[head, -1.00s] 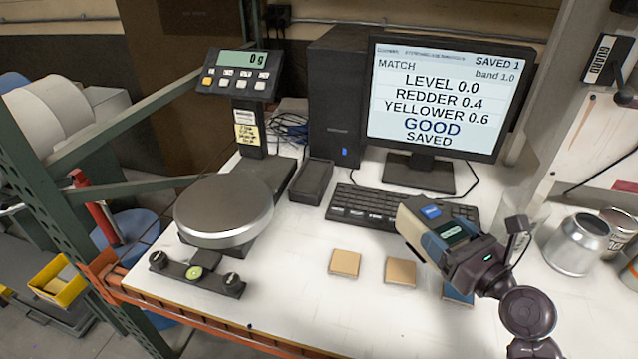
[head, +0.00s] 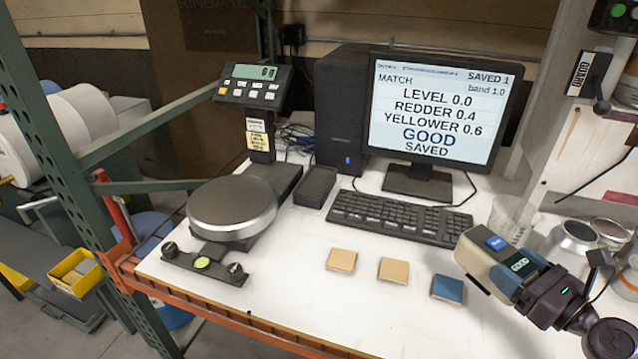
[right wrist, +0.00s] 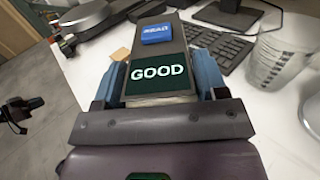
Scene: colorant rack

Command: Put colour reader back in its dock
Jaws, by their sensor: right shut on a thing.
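The colour reader (head: 502,262) is a boxy beige and blue device with a blue READ button and a green GOOD screen. My right gripper (head: 535,290) is shut on it and holds it over the right front of the bench. In the right wrist view the reader (right wrist: 157,75) sits between the two blue-grey fingers. A black tray-like holder (head: 316,186), which looks like the dock, stands empty between the scale and the computer tower. A dark shape at the left edge of the right wrist view looks like my left gripper (right wrist: 18,112); its jaws are unclear.
A scale (head: 232,207) stands left of the holder. The keyboard (head: 400,220) and monitor (head: 440,115) are right of it. Two tan tiles (head: 341,260) and a blue tile (head: 447,289) lie in front. Metal cans (head: 572,240) and a clear beaker (right wrist: 275,60) stand at right.

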